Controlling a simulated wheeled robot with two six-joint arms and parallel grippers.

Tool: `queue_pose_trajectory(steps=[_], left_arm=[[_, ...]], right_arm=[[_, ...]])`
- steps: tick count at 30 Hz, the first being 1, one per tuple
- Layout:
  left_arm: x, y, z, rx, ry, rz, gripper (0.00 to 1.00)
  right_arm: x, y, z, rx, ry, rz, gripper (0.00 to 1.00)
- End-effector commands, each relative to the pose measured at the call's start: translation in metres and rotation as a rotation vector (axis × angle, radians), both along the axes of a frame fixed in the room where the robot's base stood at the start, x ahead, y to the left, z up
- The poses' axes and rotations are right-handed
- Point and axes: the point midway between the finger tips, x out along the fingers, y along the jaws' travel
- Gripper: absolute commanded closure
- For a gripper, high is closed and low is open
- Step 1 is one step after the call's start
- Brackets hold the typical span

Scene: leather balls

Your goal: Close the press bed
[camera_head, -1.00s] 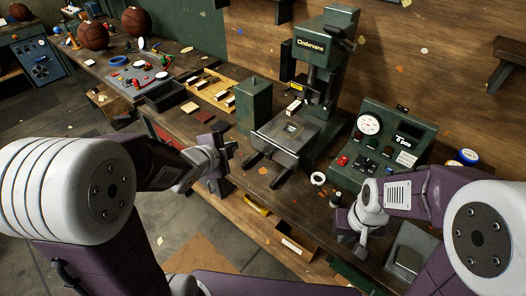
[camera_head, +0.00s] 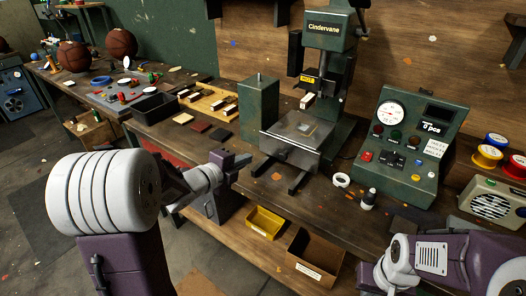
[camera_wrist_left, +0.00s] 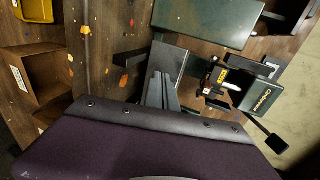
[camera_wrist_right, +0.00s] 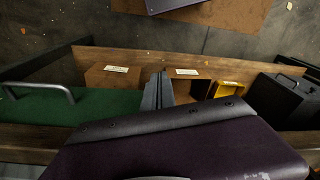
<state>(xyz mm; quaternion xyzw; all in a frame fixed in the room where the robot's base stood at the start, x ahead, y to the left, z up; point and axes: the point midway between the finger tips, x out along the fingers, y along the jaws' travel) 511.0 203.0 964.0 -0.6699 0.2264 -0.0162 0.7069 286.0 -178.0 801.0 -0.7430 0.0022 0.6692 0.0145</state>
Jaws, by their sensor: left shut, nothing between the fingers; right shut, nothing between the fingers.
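The green press (camera_head: 328,60) labelled "Cindervane" stands on the bench against the wooden wall. Its flat grey bed (camera_head: 296,133) sits at the front on two dark rails, sticking out toward me.
A control panel (camera_head: 408,145) with a gauge stands right of the press. A green box (camera_head: 259,110) stands left of the bed. Yellow (camera_head: 264,222) and brown bins (camera_head: 316,254) sit below the bench edge.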

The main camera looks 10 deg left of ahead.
Motion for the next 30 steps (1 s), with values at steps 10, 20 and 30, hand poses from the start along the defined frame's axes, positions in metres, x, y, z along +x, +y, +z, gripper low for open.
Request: queue_pose_trajectory(steps=[10, 20, 30], left_arm=[[0.066, -0.025, -0.018, 0.0, 0.001, -0.003, 1.0], [0.091, -0.034, -0.018, 0.0, 0.0, 0.0, 1.0], [0.096, -0.035, -0.018, 0.0, 0.001, -0.001, 1.0]], right_arm=[[0.0, 0.0, -0.005, 0.0, 0.0, 0.0, 1.0], [0.0, 0.0, -0.003, 0.0, 0.0, 0.0, 1.0], [0.0, 0.0, -0.003, 0.0, 0.0, 0.0, 1.0]])
